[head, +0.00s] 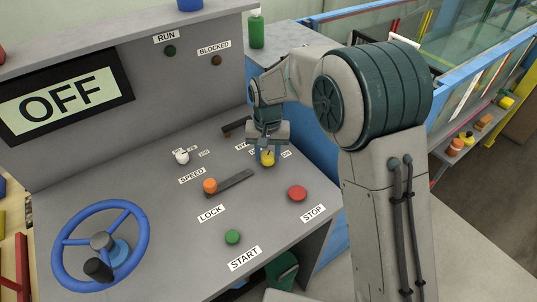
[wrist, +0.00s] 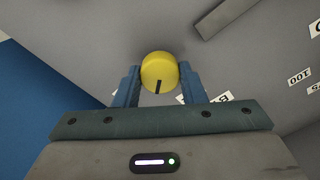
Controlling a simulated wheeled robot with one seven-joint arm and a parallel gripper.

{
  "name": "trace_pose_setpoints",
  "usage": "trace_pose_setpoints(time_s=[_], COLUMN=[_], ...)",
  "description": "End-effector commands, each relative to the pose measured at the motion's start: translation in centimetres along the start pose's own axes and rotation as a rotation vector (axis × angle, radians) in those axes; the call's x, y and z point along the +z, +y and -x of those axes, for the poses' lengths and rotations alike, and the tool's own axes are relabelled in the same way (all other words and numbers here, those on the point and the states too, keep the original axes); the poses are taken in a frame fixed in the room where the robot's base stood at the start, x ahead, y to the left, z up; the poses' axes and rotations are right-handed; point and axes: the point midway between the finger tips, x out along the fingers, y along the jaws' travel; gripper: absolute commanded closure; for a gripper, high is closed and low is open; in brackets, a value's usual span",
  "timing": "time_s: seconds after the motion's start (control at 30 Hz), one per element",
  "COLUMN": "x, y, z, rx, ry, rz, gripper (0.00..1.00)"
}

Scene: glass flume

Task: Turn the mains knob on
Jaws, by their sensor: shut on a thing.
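A round yellow knob (head: 267,158) stands on the sloping grey console, towards its right side. I take it for the mains knob. In the wrist view the yellow knob (wrist: 159,70) has a black pointer line running to its lower edge. My gripper (head: 267,147) is over the knob, with its two blue fingers (wrist: 160,86) on either side of it, shut on it. Small labels beside the knob are partly hidden by my gripper; one at its right seems to read ON. The display (head: 66,97) at the upper left reads OFF.
A white speed knob (head: 182,157), orange lock lever (head: 210,186), red stop button (head: 297,193) and green start button (head: 232,237) are on the console. A dark bar (head: 236,127) lies behind my gripper. A blue handwheel (head: 101,245) is lower left. The run lamp (head: 170,51) looks dark.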

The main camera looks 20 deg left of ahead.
Motion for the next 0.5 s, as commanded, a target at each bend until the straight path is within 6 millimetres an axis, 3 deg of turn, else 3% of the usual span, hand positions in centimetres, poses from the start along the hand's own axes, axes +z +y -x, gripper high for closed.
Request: trace_pose_setpoints(time_s=[0.5], x=[0.04], y=[-0.10], z=[0.06], rx=[-0.002], ry=[0.000], rz=[-0.456], gripper=[0.86])
